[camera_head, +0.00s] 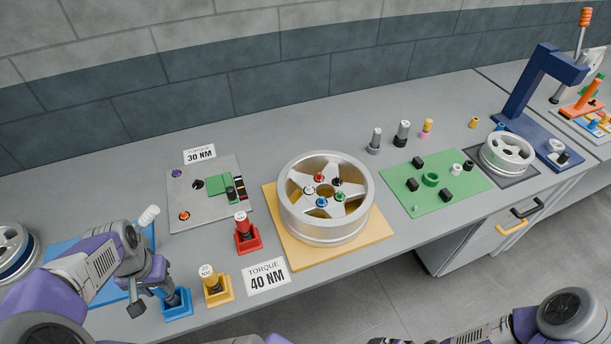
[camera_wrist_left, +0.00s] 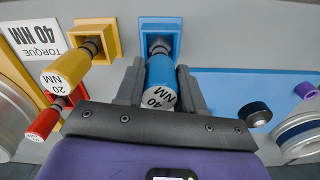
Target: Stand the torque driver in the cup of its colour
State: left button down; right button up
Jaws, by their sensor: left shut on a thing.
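My left gripper (camera_head: 165,287) is shut on the blue torque driver (camera_wrist_left: 161,82), whose end cap reads 40 NM. The driver shows between both fingers (camera_wrist_left: 160,90) in the left wrist view. Its shaft end points into the opening of the blue cup (camera_wrist_left: 174,26); how deep it sits is hard to tell. In the head view the blue cup (camera_head: 177,309) is right below the gripper, at the front edge of the table, and the gripper mostly hides the driver. My right gripper is out of view; only part of that arm shows at lower right.
A yellow driver (camera_head: 208,279) stands in a yellow cup (camera_head: 219,297) close by, and a red driver (camera_head: 241,225) in a red cup (camera_head: 247,244). A 40 NM sign (camera_head: 267,276) and a large wheel (camera_head: 325,220) lie to the right. A blue mat (camera_head: 62,251) lies left.

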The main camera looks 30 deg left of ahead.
pick_arm(q)
jog(key=shift+f+b, duration=0.75)
jog(key=shift+f, duration=0.2)
jog(key=c, duration=0.6)
grip_release()
jog(key=shift+r, duration=0.15)
